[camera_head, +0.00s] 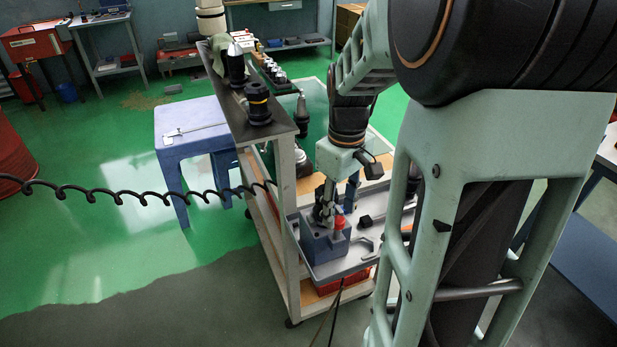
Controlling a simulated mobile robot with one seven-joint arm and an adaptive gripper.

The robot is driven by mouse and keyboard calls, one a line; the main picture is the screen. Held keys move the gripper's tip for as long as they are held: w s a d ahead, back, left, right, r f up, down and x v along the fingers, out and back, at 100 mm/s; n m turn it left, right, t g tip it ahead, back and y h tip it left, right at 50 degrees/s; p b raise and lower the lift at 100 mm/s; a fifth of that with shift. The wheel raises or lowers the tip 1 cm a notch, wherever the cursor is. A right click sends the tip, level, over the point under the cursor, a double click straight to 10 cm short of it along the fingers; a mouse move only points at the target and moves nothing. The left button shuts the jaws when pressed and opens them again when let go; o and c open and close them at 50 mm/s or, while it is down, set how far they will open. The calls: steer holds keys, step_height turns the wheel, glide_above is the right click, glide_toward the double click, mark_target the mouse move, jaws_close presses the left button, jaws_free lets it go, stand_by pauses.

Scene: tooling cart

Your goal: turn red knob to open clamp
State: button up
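The red knob (338,223) stands on the right part of a blue-grey clamp block (322,245) on the cart's grey tray. Metal and dark parts rise from the block just left of the knob. My gripper (337,205) points down from the light-green end of my arm, above and slightly behind the block, close to the knob. Its fingertips are small and blend with the metal parts, so I cannot tell their spacing or whether they touch the knob. I see nothing clearly held.
The grey tray (352,264) has loose dark parts right of the block. The cart's dark upper shelf (268,131) carries black tool holders (257,104) at left. A coiled black cable (110,195) stretches left. A blue stool (186,140) stands behind; green floor is open at left.

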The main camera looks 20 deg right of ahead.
mark_target(337, 224)
steer(key=shift+f, duration=1.2)
jaws_close()
